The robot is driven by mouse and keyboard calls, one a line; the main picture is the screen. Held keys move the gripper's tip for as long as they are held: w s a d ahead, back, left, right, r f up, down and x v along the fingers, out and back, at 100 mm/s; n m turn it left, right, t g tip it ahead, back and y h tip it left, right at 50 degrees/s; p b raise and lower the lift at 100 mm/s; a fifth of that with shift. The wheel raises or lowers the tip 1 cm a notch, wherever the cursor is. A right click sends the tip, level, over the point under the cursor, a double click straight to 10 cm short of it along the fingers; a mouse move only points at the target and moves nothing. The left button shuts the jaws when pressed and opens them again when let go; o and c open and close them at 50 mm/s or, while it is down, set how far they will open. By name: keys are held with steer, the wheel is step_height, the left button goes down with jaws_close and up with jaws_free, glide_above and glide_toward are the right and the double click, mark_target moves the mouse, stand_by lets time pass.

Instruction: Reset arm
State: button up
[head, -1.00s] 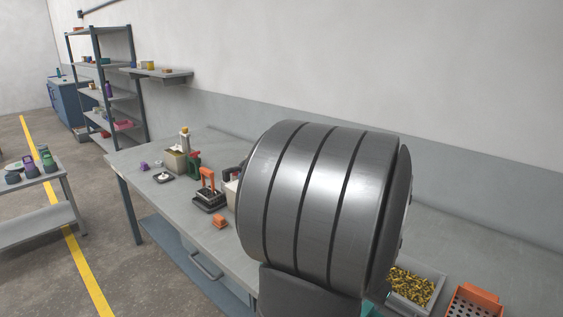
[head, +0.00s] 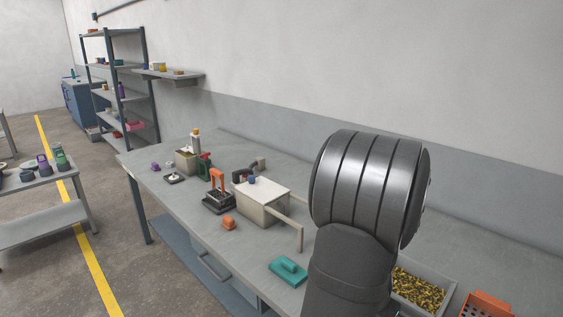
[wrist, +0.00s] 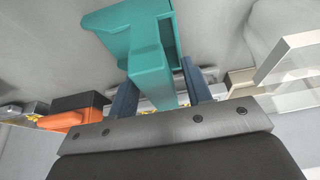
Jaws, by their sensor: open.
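My gripper (wrist: 158,76) shows in the wrist view as two dark blue fingers standing apart. A teal piece with a raised handle (wrist: 148,55) shows between and beyond them; I cannot tell whether the fingers touch it. In the head view a teal piece (head: 288,271) lies flat near the bench's front edge, left of my arm. My gripper is hidden in the head view, where my large dark arm link fills the right centre.
A white-topped box (head: 262,203) with a bracket stands left of my arm. A grey bin of brass-coloured parts (head: 446,312) and an orange perforated basket (head: 485,306) are at lower right. An orange-handled black item (head: 217,195) and small orange block (head: 229,223) stand farther left.

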steer(key=v, duration=1.1)
steer(key=shift+s+a+r, duration=0.1)
steer(key=shift+r, duration=0.25)
steer(key=x, duration=1.2)
steer(key=shift+f, duration=0.1)
steer(key=r, duration=0.5)
steer(key=shift+s+r, duration=0.1)
steer(key=shift+s, duration=0.3)
steer(key=s+d+r, duration=0.5)
steer(key=s+r, duration=0.2)
steer(key=s, duration=0.3)
steer(key=w+a+n, duration=0.1)
steer(key=w+a, duration=0.3)
steer(key=w, duration=0.3)
steer(key=w+a+r+n+y, duration=0.1)
steer(key=w+a, duration=0.4)
steer(key=w, duration=0.3)
steer(key=w+a+n+t, duration=0.1)
steer(key=w+a, duration=0.3)
steer(key=w, duration=0.4)
steer(key=shift+w+a+r+n, duration=0.15)
steer(key=shift+a+n, duration=0.1)
steer(key=shift+n, duration=0.35)
